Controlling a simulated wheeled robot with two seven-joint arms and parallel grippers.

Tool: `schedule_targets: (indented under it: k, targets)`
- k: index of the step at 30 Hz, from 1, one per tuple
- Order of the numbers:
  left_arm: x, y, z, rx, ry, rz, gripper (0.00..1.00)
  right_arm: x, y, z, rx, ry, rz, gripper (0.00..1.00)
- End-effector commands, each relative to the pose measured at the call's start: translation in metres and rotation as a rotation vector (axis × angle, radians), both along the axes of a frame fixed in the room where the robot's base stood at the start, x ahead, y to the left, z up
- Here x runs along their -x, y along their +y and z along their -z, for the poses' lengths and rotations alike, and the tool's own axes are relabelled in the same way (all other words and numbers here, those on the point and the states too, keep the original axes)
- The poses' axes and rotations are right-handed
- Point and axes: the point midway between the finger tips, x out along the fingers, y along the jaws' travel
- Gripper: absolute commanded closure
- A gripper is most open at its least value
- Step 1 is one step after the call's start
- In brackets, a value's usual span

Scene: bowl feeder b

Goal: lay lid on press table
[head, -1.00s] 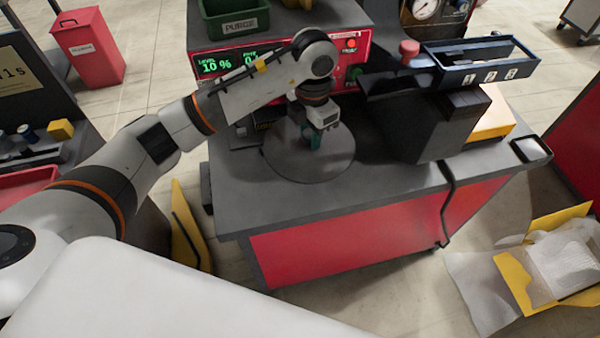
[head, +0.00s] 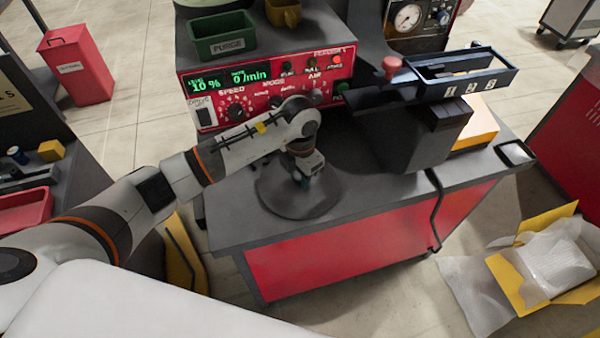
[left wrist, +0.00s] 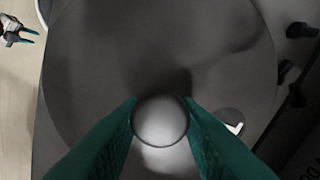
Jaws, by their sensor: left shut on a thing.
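The lid (head: 270,197) is a round grey disc, level over the grey top of the red-sided press table (head: 375,218), near its front left part. My left gripper (head: 304,180) is above the middle of the lid. In the left wrist view its green fingers are shut on the lid's round knob (left wrist: 160,120), and the lid (left wrist: 110,60) fills most of the picture. I cannot tell whether the lid's underside touches the table top. My right gripper (left wrist: 22,36) shows small at the left wrist view's upper left, its two green fingers apart and empty.
A red control panel (head: 265,85) stands behind the lid, with a green PURGE bin (head: 222,38) on top. A dark block with a numbered tray (head: 462,75) stands to the right. An open yellow box (head: 540,265) is on the floor.

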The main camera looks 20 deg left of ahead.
Motion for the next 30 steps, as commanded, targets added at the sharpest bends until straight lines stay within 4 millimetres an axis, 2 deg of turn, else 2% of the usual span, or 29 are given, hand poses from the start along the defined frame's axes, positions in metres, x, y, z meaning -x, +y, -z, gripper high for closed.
schedule_targets:
  k: [2,3,6,14,18,23,30]
  targets:
    - [0.000,0.000,0.002,0.001,-0.001,0.000,1.00,0.000,0.000,0.002,0.000,0.001,0.000,0.64]
    - [0.000,0.000,0.001,0.000,0.000,0.000,0.65,0.001,0.000,0.002,0.000,0.001,0.000,0.64]
    - [0.000,0.000,0.001,0.000,0.000,0.000,0.49,0.001,0.000,0.001,0.000,0.002,0.000,0.64]
    - [0.000,0.000,0.001,0.000,0.000,0.000,0.48,0.001,0.000,0.001,0.000,0.002,-0.001,0.64]
    - [-0.001,0.000,-0.007,0.002,-0.003,0.001,0.48,0.001,0.001,0.002,0.000,0.002,-0.001,0.64]
    - [-0.002,0.000,-0.034,0.001,-0.007,0.002,0.48,0.001,0.001,0.007,-0.001,0.002,-0.001,0.64]
    - [-0.001,0.000,-0.085,0.001,-0.007,0.001,0.48,0.002,0.003,0.016,-0.003,0.003,-0.001,0.64]
